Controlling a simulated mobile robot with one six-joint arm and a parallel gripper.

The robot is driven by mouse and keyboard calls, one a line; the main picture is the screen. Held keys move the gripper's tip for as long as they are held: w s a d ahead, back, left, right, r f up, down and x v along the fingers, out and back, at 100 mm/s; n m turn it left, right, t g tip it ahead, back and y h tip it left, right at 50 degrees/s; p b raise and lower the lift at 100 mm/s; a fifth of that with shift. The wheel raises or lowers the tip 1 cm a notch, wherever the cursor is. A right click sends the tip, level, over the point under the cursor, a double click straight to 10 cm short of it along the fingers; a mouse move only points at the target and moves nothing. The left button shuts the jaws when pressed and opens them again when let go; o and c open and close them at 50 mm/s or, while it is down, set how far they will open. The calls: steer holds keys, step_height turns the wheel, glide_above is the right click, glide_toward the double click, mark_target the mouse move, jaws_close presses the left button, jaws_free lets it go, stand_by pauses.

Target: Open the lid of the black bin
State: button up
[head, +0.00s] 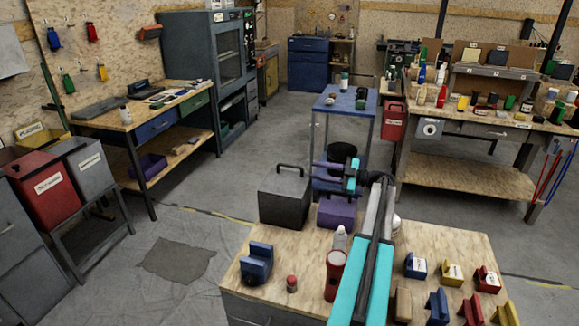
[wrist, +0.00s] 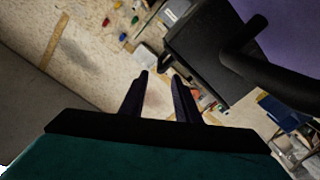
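The black bin (head: 284,203) is a dark grey-black box with a closed lid and a bar handle on top. It stands at the back left of the wooden table in the head view. A dark box (wrist: 200,35), probably this bin, shows at the upper right of the wrist view. My gripper (head: 323,170) is above and right of the bin in the head view, apart from its handle. In the wrist view my gripper (wrist: 160,76) has two dark fingers spread apart with nothing between them.
A purple bin (head: 337,213) stands right beside the black bin, under my arm. A clear bottle (head: 340,238), a red cup (head: 335,275) and a blue block (head: 256,263) are nearer on the wooden table (head: 310,302). A blue table (head: 346,103) stands behind.

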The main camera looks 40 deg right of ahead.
mark_target(279, 163)
steer(key=p+x, duration=0.3)
steer(key=x, duration=0.8)
steer(key=shift+w+a, duration=0.2)
steer(key=shift+r, duration=0.1)
jaws_close()
